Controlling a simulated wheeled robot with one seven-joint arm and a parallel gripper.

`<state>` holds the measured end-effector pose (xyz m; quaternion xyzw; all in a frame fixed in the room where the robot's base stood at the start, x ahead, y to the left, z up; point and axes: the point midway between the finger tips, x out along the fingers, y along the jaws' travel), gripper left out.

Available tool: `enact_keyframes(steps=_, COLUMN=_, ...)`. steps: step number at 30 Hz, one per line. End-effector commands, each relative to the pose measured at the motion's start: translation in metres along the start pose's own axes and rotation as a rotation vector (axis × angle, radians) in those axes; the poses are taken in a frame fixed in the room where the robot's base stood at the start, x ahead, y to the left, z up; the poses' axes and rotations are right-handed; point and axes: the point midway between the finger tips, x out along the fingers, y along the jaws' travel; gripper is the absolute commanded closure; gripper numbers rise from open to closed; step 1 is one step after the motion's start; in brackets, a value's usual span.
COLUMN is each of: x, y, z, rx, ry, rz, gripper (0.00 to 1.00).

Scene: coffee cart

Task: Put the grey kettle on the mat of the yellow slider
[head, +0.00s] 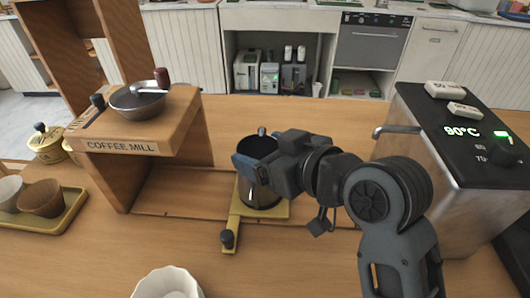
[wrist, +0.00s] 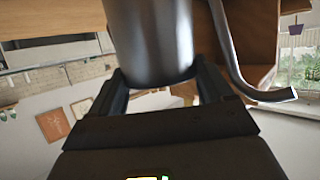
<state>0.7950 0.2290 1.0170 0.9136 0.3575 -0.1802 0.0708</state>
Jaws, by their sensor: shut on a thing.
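The grey kettle (head: 259,193) is a dark, shiny metal vessel, upright over the mat of the yellow slider (head: 282,212). Its base looks at or just above the mat; I cannot tell whether it touches. The slider's arm with a black knob (head: 228,238) sticks out toward me. My gripper (head: 250,162) is shut on the kettle's upper body from the right and hides part of it. In the wrist view the kettle (wrist: 155,40) stands between the two fingers, with a thin curved metal spout or handle (wrist: 232,65) on the right.
A wooden coffee mill stand (head: 125,146) with a metal bowl is left of the kettle. A water heater with a tap (head: 395,130) is at the right. A tray with cups (head: 70,205) lies far left. A white fluted cup (head: 165,284) stands in front.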

Motion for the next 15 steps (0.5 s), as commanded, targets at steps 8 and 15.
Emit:
enact_keyframes(steps=8, x=0.0009, y=-0.0001, z=0.0022, rx=0.0, ry=0.0, rz=0.0, gripper=0.08)
enact_keyframes(steps=15, x=0.001, y=-0.0002, z=0.0023, rx=0.0, ry=-0.001, rz=-0.001, gripper=0.0)
